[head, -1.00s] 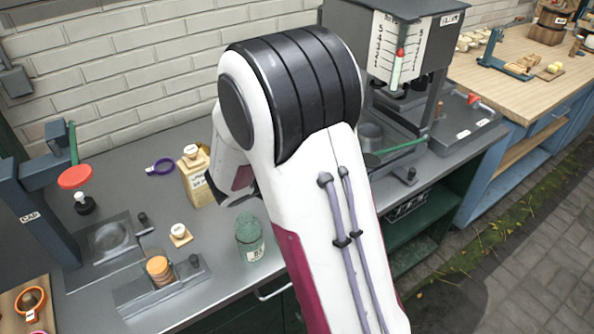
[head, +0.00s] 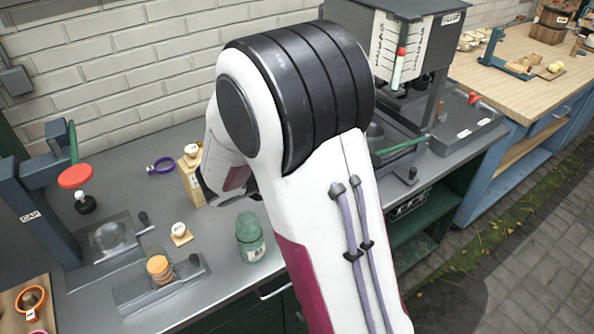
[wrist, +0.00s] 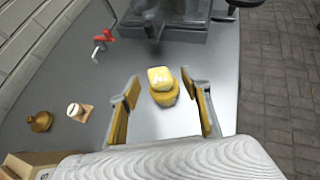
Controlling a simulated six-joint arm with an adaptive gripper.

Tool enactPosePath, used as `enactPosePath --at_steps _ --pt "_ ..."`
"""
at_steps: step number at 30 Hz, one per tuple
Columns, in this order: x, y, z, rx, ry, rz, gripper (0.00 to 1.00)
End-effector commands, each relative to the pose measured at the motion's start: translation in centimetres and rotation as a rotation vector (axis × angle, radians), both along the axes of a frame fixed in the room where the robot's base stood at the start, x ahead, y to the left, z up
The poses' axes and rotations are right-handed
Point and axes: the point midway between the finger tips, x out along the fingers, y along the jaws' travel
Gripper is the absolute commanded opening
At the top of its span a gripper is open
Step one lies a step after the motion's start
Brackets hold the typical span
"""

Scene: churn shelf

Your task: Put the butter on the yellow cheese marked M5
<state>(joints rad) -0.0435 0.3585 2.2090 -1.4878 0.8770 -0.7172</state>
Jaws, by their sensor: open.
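In the wrist view a pale yellow block that looks like the butter (wrist: 160,76) rests on top of a darker yellow round cheese (wrist: 165,97). Both stand on the grey worktop. Any M5 mark is too small to read. My gripper (wrist: 162,86) is open, with one finger to the left and one to the right of the stack. I see gaps between the fingers and the stack. In the head view my arm hides the butter and the cheese.
A green jar (head: 250,237), a wooden block with a white knob (head: 180,234), a tan carton (head: 190,183) and a purple ring (head: 160,166) stand on the worktop. A press with a red disc (head: 75,177) is at the left. A red-handled tap (wrist: 103,42) shows in the wrist view.

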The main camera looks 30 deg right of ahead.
Motion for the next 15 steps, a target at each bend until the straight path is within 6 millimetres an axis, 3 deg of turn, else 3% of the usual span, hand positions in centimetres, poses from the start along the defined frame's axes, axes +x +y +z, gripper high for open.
enactPosePath --at_steps 6,15 --pt "-0.8 2.2 1.8 -0.003 -0.003 0.004 0.47" --pt "-1.5 3.7 3.1 -0.005 -0.003 0.002 0.47"
